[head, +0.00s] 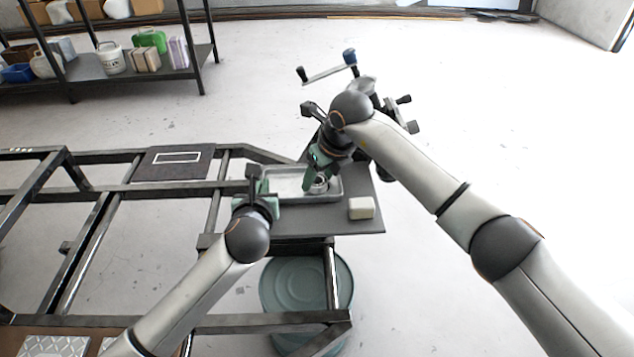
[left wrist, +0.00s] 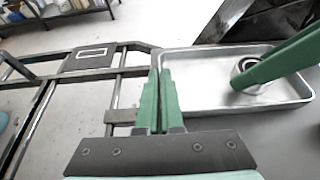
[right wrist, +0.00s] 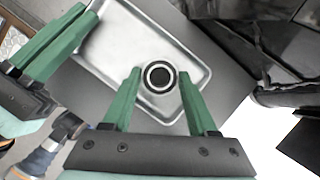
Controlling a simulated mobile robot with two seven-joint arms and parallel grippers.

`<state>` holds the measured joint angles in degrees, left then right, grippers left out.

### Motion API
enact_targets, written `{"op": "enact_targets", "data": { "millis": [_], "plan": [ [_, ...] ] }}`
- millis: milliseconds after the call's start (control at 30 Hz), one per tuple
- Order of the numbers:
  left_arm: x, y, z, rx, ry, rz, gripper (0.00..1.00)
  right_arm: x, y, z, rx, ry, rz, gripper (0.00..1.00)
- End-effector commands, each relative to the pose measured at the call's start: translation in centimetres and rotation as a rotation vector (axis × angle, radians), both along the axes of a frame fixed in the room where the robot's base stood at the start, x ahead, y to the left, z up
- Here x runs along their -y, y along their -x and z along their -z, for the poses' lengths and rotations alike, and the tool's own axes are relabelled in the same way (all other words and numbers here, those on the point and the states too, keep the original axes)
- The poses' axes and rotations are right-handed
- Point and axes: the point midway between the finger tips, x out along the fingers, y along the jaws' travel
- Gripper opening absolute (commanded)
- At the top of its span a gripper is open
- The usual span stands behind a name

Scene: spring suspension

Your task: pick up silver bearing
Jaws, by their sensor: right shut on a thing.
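The silver bearing (head: 320,187) is a short metal ring with a dark hole, low in the right part of the shallow metal tray (head: 283,199). My right gripper (head: 313,183) reaches down into the tray with its green fingers on either side of the bearing, shut on it. The right wrist view shows the bearing (right wrist: 146,77) between the fingertips. In the left wrist view the bearing (left wrist: 240,66) is partly covered by a right finger. My left gripper (head: 263,186) is at the tray's left end, its fingers together and empty in the left wrist view (left wrist: 161,72).
The tray stands on a grey board (head: 300,222) on a dark metal frame. A pale block (head: 361,208) sits right of the tray. A teal drum (head: 300,280) stands below. A shelf (head: 130,80) with boxes and containers is at the back left.

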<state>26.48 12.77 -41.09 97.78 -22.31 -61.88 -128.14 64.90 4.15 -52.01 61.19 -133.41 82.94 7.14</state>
Motion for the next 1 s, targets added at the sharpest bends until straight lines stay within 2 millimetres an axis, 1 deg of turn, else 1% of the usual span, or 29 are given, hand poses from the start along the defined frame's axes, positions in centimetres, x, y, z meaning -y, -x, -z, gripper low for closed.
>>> {"op": "enact_targets", "data": {
  "millis": [33, 67, 300, 567, 667, 767, 1000],
  "plan": [
    [0.0, 0.0, 0.0, -0.001, 0.0, -0.001, 0.0, 0.0, 0.0, 0.0, 0.0, 0.0, 0.0, 0.31],
    [0.0, 0.0, 0.0, -0.001, 0.0, -0.001, 0.0, 0.0, 0.0, 0.0, 0.0, 0.0, 0.0, 0.27],
    [0.0, 0.0, 0.0, -0.001, 0.0, 0.0, 0.0, 0.0, 0.0, 0.0, 0.0, 0.0, 0.0, 0.0],
    [0.0, 0.0, 0.0, -0.001, 0.0, -0.001, 0.0, 0.0, 0.0, -0.1, 0.002, -0.001, 0.0, 0.0],
    [0.0, 0.0, 0.0, -0.001, 0.0, -0.001, 0.0, 0.0, -0.1, -0.8, 0.003, -0.001, 0.0, 0.0],
    [0.0, 0.0, 0.0, -0.001, 0.0, 0.0, 0.0, 0.0, -0.1, -2.3, 0.007, -0.002, 0.0, 0.0],
    [0.0, 0.0, 0.1, -0.001, 0.0, 0.0, 0.0, 0.0, -0.1, -7.2, 0.006, 0.0, 0.0, 0.0]
  ]
}}
